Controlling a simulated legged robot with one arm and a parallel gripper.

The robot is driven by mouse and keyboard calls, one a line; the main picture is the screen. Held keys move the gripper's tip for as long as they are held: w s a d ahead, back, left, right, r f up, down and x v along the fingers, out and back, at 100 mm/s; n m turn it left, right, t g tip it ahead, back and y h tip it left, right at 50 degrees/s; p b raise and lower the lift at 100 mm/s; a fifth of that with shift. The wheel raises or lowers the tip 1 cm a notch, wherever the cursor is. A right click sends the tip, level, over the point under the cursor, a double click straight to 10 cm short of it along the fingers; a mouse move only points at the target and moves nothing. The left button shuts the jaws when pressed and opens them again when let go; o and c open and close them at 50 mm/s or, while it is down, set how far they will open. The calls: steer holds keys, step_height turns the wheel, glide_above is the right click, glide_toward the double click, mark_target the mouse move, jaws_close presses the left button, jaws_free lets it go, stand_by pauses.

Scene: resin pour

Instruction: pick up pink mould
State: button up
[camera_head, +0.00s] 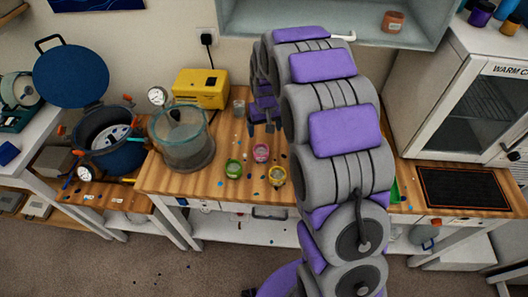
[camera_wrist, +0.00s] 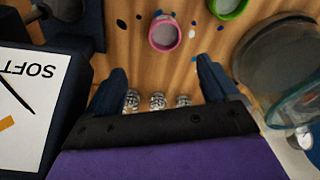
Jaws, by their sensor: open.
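The pink mould (camera_head: 261,152) is a small round cup standing on the wooden bench, between the green mould (camera_head: 233,169) and my arm. In the wrist view the pink mould (camera_wrist: 164,34) lies beyond my fingertips, roughly in line with the gap between them. My gripper (camera_wrist: 160,64) is open, with nothing held between its two dark fingers. In the head view my arm's end is partly hidden behind its own links, just behind the pink mould. The green mould (camera_wrist: 228,7) is cut off at the top of the wrist view.
A yellow mould (camera_head: 277,177) stands close in front of the pink one. A clear chamber (camera_head: 182,140) and a yellow machine (camera_head: 201,88) stand left. A white "SOFT" label (camera_wrist: 30,85) and several small patterned items (camera_wrist: 157,101) are near my gripper. Coloured spots dot the bench.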

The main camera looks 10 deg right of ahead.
glide_toward(260, 151)
steer(key=shift+s+a+f+b, duration=0.1)
steer(key=shift+s+f+b, duration=0.6)
steer(key=shift+s+f, duration=0.15)
steer(key=shift+w+d+f, duration=0.1)
steer(key=shift+d+f, duration=0.3)
steer(key=shift+f, duration=0.05)
steer(key=f, duration=0.1)
steer(key=a+f+b, duration=0.1)
steer(key=f, duration=0.2)
steer(key=shift+w+a+f, duration=0.25)
steer(key=shift+a+f, duration=0.1)
steer(key=shift+f, duration=0.05)
steer(key=shift+d+r, duration=0.1)
steer(key=shift+d, duration=0.4)
steer(key=shift+c, duration=0.5)
steer(key=shift+d, duration=0.2)
steer(key=c, duration=0.3)
steer(key=shift+a, duration=0.5)
steer(key=c, duration=0.7)
